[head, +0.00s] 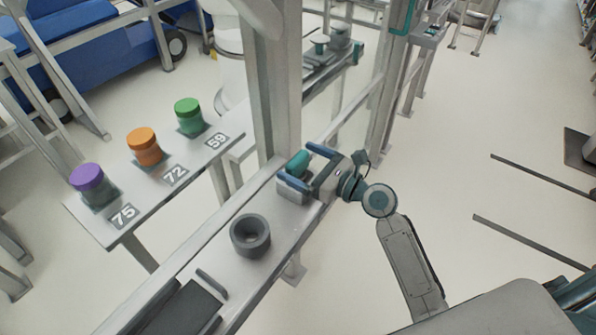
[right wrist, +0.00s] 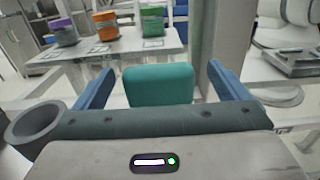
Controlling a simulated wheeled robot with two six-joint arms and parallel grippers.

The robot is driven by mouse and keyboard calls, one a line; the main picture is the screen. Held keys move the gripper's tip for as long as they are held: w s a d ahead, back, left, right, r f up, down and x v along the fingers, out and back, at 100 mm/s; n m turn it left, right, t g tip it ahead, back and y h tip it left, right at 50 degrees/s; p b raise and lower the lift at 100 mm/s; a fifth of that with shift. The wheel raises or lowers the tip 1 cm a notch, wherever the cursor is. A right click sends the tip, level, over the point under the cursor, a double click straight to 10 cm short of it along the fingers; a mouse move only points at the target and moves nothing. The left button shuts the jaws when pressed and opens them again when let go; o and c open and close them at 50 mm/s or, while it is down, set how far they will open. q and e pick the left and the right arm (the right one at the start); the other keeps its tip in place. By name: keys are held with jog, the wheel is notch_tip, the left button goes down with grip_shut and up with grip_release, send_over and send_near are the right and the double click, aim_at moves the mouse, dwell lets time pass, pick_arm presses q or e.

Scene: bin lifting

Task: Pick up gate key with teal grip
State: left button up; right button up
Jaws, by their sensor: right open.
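The gate key's teal grip (head: 299,161) stands up from a grey block (head: 291,188) on the narrow grey bench, near the upright post. In the right wrist view the teal grip (right wrist: 159,84) shows as a rounded block in the middle. My right gripper (head: 296,162) is open, with its blue fingers on either side of the teal grip. The right wrist view shows gaps between the grip and both fingers (right wrist: 160,85). The key's lower part is hidden behind the gripper body. My left gripper is not in view.
A dark grey ring-shaped cup (head: 250,236) stands on the same bench (head: 213,252), nearer me. A side shelf (head: 150,200) holds purple, orange and green-lidded jars by labels 75, 72 and 59. A thick post (head: 275,90) rises close beside the gripper.

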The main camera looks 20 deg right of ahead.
jog(key=x, duration=0.3)
jog(key=shift+a+p, duration=0.25)
jog(key=shift+p, duration=0.05)
jog(key=shift+d, duration=0.1)
jog(key=c, duration=1.2)
notch_tip(320, 180, up, 10)
jog(key=shift+p, duration=0.3)
notch_tip(320, 180, up, 6)
jog(key=p, duration=0.9)
send_over(291, 158)
jog(key=w, duration=0.1)
jog(key=shift+d, duration=0.2)
